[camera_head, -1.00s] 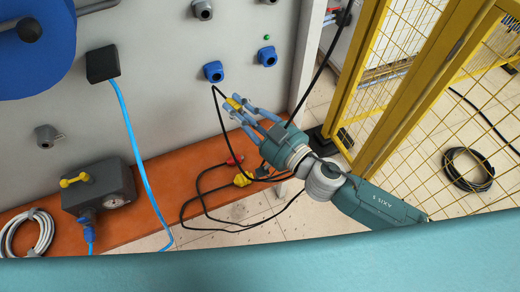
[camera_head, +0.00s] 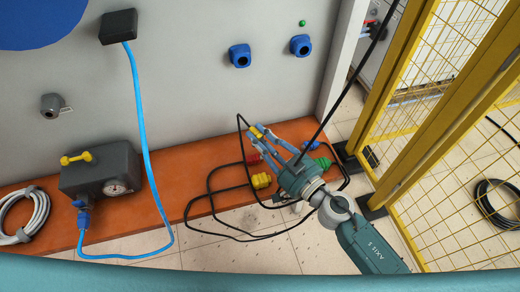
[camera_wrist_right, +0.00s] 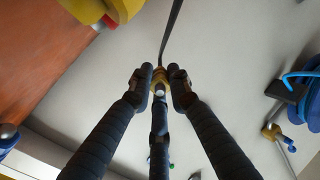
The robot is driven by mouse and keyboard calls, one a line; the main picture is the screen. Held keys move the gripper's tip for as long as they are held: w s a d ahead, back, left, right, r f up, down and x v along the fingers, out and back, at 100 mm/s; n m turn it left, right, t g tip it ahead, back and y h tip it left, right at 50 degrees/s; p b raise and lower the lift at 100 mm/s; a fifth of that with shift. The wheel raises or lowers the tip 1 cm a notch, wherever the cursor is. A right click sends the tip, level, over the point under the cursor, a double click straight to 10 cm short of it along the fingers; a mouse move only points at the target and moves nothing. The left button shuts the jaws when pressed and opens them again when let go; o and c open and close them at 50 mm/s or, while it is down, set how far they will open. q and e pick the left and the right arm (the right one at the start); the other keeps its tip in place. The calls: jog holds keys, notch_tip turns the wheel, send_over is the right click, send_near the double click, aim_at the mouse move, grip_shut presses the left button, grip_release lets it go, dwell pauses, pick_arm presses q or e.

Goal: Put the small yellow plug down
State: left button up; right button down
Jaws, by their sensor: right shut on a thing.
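The small yellow plug (camera_head: 257,131) is between the fingertips of my right gripper (camera_head: 256,133), which is shut on it. In the head view the plug appears near the line where the grey wall meets the orange bench (camera_head: 170,212). I cannot tell whether it touches the bench. In the right wrist view the plug (camera_wrist_right: 159,76) shows between the fingertips (camera_wrist_right: 159,80), with its dark cable running up from it. My left gripper is in neither view.
A larger yellow plug (camera_head: 261,180), a red plug (camera_head: 252,160) and a green connector (camera_head: 322,163) lie near my right gripper among black cables. A grey box (camera_head: 100,172) stands on the bench at the left. A yellow mesh fence (camera_head: 445,120) stands at the right.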

aim_at(260, 156)
notch_tip(260, 156, down, 4)
jog(key=b, duration=0.3)
jog(key=shift+f, duration=0.55)
jog(key=c, duration=1.6)
grip_release()
jog(key=shift+f, duration=0.15)
jog(key=shift+c, duration=0.2)
jog(key=shift+s, duration=0.1)
